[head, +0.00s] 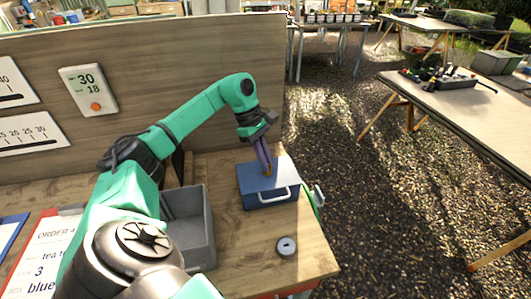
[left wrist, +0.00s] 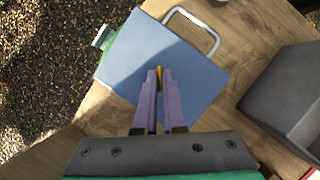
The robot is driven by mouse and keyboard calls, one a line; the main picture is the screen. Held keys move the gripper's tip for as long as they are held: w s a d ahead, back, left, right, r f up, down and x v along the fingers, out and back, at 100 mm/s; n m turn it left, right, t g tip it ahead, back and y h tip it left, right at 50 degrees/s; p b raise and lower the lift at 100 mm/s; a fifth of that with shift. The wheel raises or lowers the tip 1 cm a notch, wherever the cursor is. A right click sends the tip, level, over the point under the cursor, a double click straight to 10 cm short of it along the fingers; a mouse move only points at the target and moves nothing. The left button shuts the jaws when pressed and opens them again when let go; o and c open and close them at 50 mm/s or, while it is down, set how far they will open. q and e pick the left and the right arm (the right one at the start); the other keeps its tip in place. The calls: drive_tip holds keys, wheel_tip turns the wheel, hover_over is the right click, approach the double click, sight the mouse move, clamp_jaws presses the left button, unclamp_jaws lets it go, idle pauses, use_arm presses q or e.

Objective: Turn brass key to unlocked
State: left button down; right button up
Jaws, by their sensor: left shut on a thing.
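A blue box (head: 251,186) with a white handle on its front stands on the wooden bench; its blue top (left wrist: 168,55) fills the middle of the left wrist view. The brass key (left wrist: 159,74) shows as a small yellow piece between my left fingertips, at the top of the box. My left gripper (head: 267,172) comes down from above, with its purple fingers shut on the key. In the left wrist view, the fingers (left wrist: 159,75) hide most of the key, and its turn angle cannot be told. My right gripper is not in view.
A grey open bin (head: 190,222) stands left of the box. A grey ring-shaped piece (head: 286,246) lies in front on the bench. A wooden panel (head: 190,60) rises behind. A white and green item (head: 319,195) is at the box's right, near the bench edge.

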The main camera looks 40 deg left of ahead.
use_arm(q)
drive_tip(key=m, duration=0.2)
drive_tip(key=m+g, duration=0.1)
drive_tip(key=shift+w+r+m, duration=0.15)
drive_tip(key=shift+m, duration=0.25)
drive_tip(key=m+g+y, duration=0.1)
drive_tip(key=m, duration=0.3)
drive_tip(key=shift+w+g, duration=0.1)
drive_tip(key=shift+g, duration=0.3)
drive_tip(key=shift+m, duration=0.3)
drive_tip(key=c, duration=1)
unclamp_jaws()
